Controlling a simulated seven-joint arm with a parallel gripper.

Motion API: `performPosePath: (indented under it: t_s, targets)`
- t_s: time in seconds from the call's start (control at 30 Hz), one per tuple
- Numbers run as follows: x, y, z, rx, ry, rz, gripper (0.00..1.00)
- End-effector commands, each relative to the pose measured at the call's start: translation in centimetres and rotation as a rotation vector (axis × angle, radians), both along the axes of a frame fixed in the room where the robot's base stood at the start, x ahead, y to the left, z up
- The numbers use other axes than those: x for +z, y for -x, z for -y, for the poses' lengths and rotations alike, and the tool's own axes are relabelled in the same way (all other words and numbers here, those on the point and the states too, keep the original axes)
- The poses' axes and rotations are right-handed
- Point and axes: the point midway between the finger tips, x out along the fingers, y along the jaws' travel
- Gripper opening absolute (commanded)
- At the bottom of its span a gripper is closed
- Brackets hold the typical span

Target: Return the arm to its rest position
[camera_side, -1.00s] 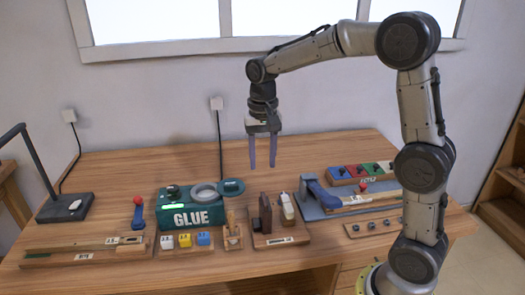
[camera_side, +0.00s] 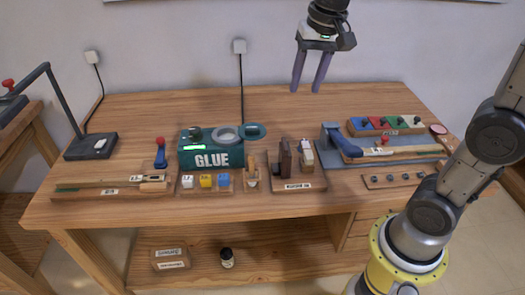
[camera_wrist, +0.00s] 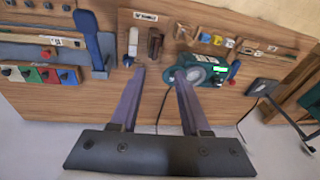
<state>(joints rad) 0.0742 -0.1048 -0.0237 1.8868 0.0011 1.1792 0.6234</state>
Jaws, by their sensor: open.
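My gripper (camera_side: 309,88) hangs in the air above the back edge of the wooden workbench (camera_side: 290,107), well clear of everything on it. Its two purple-grey fingers point down, stand apart and hold nothing. In the wrist view my gripper (camera_wrist: 158,75) shows both fingers spread, with the bench tools beyond them. My arm's lower links rise at the right of the side view; its upper part is out of frame.
On the bench are the green GLUE box (camera_side: 212,151), colored blocks (camera_side: 206,181), a wooden holder (camera_side: 298,178), a blue-handled tool (camera_side: 340,142) and a colored-panel rack (camera_side: 385,125). A lamp (camera_side: 62,97) stands at left. The air above the bench is free.

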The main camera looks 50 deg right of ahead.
Motion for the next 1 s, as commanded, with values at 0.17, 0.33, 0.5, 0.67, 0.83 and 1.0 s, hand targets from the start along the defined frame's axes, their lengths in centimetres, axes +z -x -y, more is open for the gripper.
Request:
performPosePath:
  t_s: [0.17, 0.33, 0.5, 0.67, 0.83, 1.0]
  targets:
    - [0.9, 6.0, -1.3, 0.13, 0.033, 0.11, 0.46]
    - [-0.4, 11.0, -2.0, 0.288, 0.083, 0.202, 0.46]
    - [-3.1, 14.7, -2.3, 0.453, 0.146, 0.262, 0.46]
    - [-5.9, 16.0, -2.4, 0.598, 0.196, 0.259, 0.46]
    - [-5.7, 15.6, -2.4, 0.661, 0.225, 0.272, 0.46]
    - [-5.7, 15.6, -2.4, 0.664, 0.227, 0.271, 0.46]
